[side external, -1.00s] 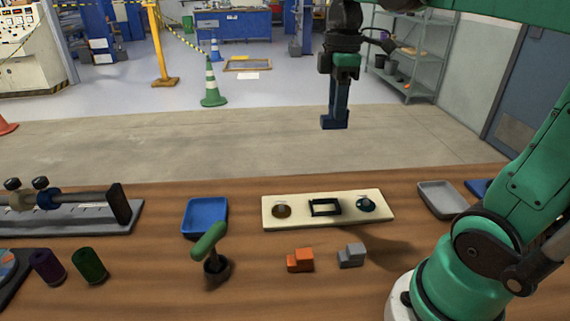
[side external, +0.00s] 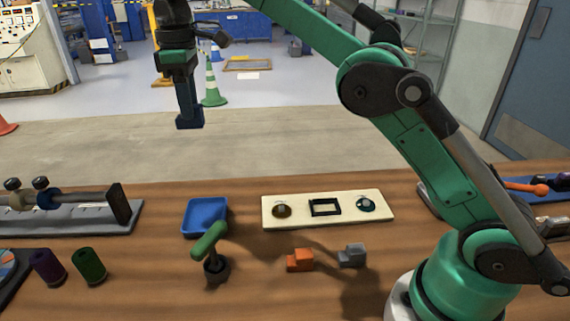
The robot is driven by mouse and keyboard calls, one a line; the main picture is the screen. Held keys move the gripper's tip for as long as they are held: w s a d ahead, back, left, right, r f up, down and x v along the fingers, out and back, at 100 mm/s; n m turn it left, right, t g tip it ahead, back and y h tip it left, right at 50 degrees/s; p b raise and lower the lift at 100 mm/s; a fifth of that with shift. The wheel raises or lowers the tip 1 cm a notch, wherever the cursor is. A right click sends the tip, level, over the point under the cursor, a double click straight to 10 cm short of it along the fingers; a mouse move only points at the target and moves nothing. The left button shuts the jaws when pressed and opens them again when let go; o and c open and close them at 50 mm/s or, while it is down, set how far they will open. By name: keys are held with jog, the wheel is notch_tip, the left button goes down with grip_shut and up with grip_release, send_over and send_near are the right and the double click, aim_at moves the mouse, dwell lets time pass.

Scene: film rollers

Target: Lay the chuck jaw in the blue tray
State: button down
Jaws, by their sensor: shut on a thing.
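My gripper (side external: 189,112) hangs pointing down in the upper left of the side view, shut on a small dark blue stepped block, the chuck jaw (side external: 190,123). The jaw is held in the air, well above the table level in the picture; its upper part is hidden by the fingers. The blue tray (side external: 187,231) sits on the wooden table below it in the picture, and its visible floor is empty. The jaw appears slightly left of the tray's middle; the depth between them is hard to tell.
A green-handled tool (side external: 209,241) stands upright just in front of the tray. A cream fixture board (side external: 381,210) lies to its right. Orange (side external: 300,260) and grey (side external: 351,255) stepped blocks lie in front. A roller rig (side external: 70,220) and two spools (side external: 89,266) are left.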

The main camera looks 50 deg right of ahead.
jog(key=shift+w+a+f, duration=0.15)
jog(key=shift+a+f, duration=0.3)
jog(key=shift+a, duration=0.05)
notch_tip(320, 180, down, 20)
jog(key=shift+r, duration=0.25)
jog(key=shift+f, duration=0.1)
jog(key=c, duration=0.6)
grip_release()
notch_tip(320, 180, up, 12)
jog(key=s+d+r+m+t, duration=0.3)
jog(key=s+d+r+m, duration=0.1)
jog(key=s, duration=0.4)
jog(key=s+d+f+m+t, duration=0.1)
jog(key=s, duration=0.2)
jog(key=s+d+f+m+t, duration=0.1)
jog(key=s+f+m, duration=0.1)
jog(key=s, duration=0.1)
jog(key=s+d+f+m+t, duration=0.1)
jog(key=s+m+t, duration=0.1)
jog(key=s, duration=0.1)
jog(key=shift+s+f, duration=0.15)
jog(key=shift+f, duration=0.25)
